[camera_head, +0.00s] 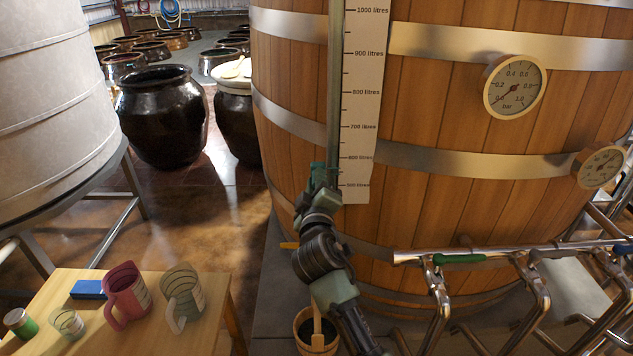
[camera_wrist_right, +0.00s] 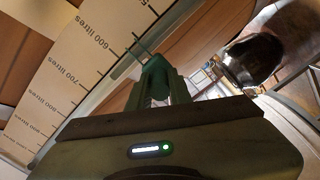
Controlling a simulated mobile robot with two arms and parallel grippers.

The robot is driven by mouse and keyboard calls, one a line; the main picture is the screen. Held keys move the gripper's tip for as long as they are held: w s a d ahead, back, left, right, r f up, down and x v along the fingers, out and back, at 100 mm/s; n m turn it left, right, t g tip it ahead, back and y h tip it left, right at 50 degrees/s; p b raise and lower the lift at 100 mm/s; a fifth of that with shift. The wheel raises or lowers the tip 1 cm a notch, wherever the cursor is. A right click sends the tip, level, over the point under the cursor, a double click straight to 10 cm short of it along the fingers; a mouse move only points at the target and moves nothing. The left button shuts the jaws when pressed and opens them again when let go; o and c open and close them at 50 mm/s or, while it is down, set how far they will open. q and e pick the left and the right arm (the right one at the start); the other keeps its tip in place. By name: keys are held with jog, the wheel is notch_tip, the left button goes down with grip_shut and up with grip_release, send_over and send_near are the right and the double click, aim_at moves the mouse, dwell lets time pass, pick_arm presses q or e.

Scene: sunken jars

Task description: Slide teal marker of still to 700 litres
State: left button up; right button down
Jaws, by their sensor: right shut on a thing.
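The still is a large wooden barrel (camera_head: 455,120) with steel hoops. A white litre scale (camera_head: 361,100) runs down its front, beside a vertical sight tube (camera_head: 335,70). The scale reads from 1000 litres at the top to 500 near the bottom. My right gripper (camera_head: 323,178) is shut on the teal marker (camera_wrist_right: 154,68) at the tube's lower part. In the wrist view the marker's thin pointer lies near the 600 litres end of the visible scale; its exact reading is unclear. In the head view the gripper mostly hides the marker. My left gripper is out of view.
A round pressure gauge (camera_head: 514,86) sits to the right on the barrel. Pipes with a green-handled valve (camera_head: 460,259) run low at the right. A wooden bucket (camera_head: 317,335) stands below my arm. A table (camera_head: 185,335) with mugs is at lower left.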

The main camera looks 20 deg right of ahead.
notch_tip(320, 180, up, 11)
jog(key=p, duration=0.8)
jog(key=shift+r, duration=0.1)
jog(key=c, duration=1.3)
grip_release()
jog(key=shift+s, duration=0.1)
jog(key=b+v, duration=0.2)
jog(key=v, duration=0.5)
jog(key=shift+s, duration=0.3)
jog(key=shift+a, duration=0.15)
